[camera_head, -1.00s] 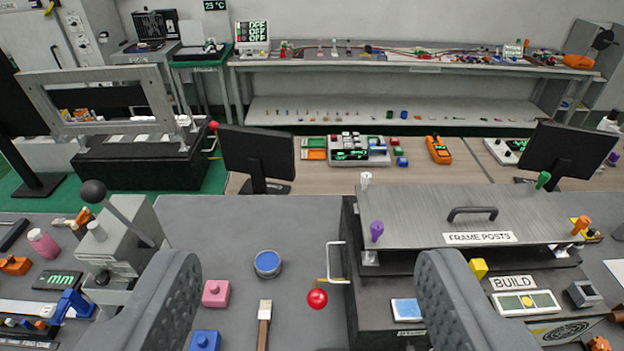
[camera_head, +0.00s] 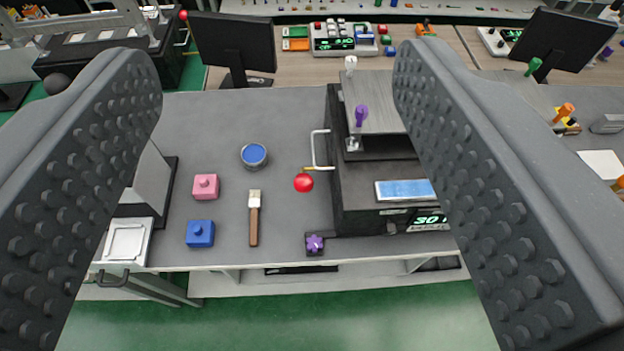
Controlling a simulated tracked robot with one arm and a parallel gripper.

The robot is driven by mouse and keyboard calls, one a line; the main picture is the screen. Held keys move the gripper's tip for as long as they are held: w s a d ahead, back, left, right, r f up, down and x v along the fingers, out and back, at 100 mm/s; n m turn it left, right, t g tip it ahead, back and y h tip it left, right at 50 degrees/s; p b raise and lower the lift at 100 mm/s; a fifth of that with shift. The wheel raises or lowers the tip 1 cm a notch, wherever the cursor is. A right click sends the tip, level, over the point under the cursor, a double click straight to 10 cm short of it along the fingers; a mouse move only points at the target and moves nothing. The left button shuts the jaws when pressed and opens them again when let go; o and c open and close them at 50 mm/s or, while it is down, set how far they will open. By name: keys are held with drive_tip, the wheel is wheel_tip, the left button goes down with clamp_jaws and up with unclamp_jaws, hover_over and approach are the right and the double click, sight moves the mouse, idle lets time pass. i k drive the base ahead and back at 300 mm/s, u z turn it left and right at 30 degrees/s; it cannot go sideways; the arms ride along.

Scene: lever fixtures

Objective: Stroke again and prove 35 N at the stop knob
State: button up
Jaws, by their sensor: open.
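My gripper (camera_head: 270,68) is open and empty, its two grey studded fingers wide apart over the bench. A red ball knob (camera_head: 304,182) on a short brass-coloured stem stands out from the left side of the dark box fixture (camera_head: 350,200), between the fingers in the picture and apart from both. Which one is the stop knob I cannot tell. At the left, the grey lever housing (camera_head: 150,185) is partly hidden by the left finger; a black ball (camera_head: 57,83) shows beyond that finger.
Pink (camera_head: 205,187) and blue (camera_head: 200,234) blocks, a brush (camera_head: 254,218) and a round blue-topped tin (camera_head: 254,155) lie on the bench. A white wire handle (camera_head: 318,148) juts from the box. A green display (camera_head: 428,220) appears to read 30. Monitors stand behind.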

sight(388, 229)
drive_tip(key=u, duration=1.25)
drive_tip(key=k, duration=0.5)
drive_tip(key=z, duration=1.75)
